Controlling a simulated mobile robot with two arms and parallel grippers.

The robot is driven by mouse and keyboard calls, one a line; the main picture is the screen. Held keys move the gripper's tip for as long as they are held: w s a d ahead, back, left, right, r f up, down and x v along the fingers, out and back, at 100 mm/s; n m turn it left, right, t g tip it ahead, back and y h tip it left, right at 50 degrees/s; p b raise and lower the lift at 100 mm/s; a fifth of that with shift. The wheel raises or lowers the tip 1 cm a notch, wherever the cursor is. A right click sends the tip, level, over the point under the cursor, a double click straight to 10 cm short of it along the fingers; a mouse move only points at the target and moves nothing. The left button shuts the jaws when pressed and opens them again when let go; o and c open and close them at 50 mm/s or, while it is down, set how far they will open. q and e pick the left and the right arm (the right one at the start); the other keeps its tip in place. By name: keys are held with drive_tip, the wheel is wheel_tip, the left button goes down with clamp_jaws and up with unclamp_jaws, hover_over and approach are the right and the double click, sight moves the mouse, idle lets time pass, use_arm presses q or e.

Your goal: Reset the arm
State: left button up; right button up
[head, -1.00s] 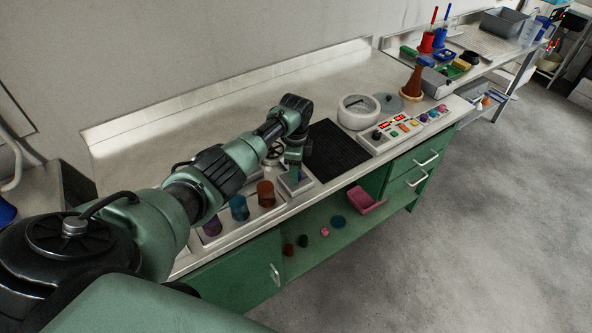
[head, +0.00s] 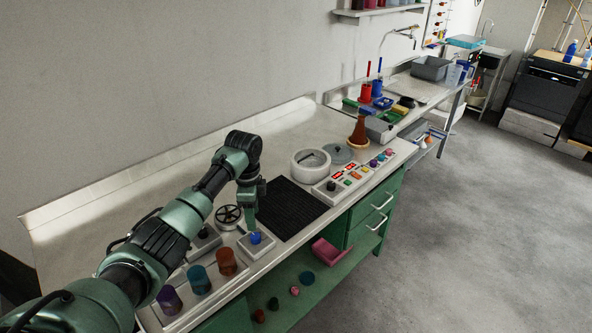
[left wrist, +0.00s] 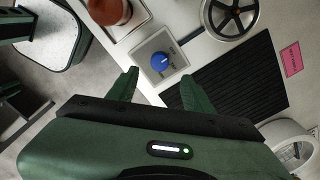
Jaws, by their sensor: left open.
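My left arm reaches in from the left in the head view. Its left gripper (head: 250,217) points down over the bench, close to a blue knob (head: 256,238) on a small grey box (head: 247,248). In the left wrist view the gripper (left wrist: 160,88) has its two fingers spread apart with nothing between them. The blue knob (left wrist: 161,63) shows there just beyond the fingertips, apart from them. My right gripper is in neither view.
A black ribbed mat (head: 291,212) lies right of the box. A handwheel (head: 229,215) stands behind it. Purple, teal and orange-brown (head: 226,262) cylinders stand at the front left. A button panel (head: 352,180) and white round vessel (head: 310,163) are farther right.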

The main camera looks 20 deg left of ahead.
use_arm(q)
drive_tip(key=shift+n, duration=0.3)
drive_tip(key=s+d+f, duration=0.1)
drive_tip(key=d+f, duration=0.1)
drive_tip(key=s+d+f, duration=0.2)
drive_tip(key=f, duration=0.1)
drive_tip(key=s+d+f, duration=0.2)
drive_tip(key=d, duration=0.1)
drive_tip(key=shift+s+f, duration=0.1)
drive_tip(key=shift+f, duration=0.05)
drive_tip(key=s+d+f+n+t, duration=0.1)
drive_tip(key=s+d+f+n, duration=0.3)
drive_tip(key=s+d, duration=0.5)
drive_tip(key=s+d+r+n+t, duration=0.1)
drive_tip(key=s+r+n, duration=0.2)
drive_tip(key=s, duration=0.7)
drive_tip(key=s+d+r+n+t, duration=0.15)
drive_tip(key=s+r+n, duration=0.25)
drive_tip(key=s, duration=0.6)
wheel_tip(320, 180, down, 29)
drive_tip(key=s+g+b, duration=0.1)
drive_tip(key=b, duration=0.3)
drive_tip(key=s+a+f+g+b, duration=0.1)
drive_tip(key=s+a+f, duration=0.3)
drive_tip(key=s+f, duration=1.3)
wheel_tip(320, 180, down, 4)
drive_tip(key=shift+s+r+m+b, duration=0.1)
drive_tip(key=shift+s+m+b, duration=0.2)
drive_tip(key=shift+b, duration=0.6)
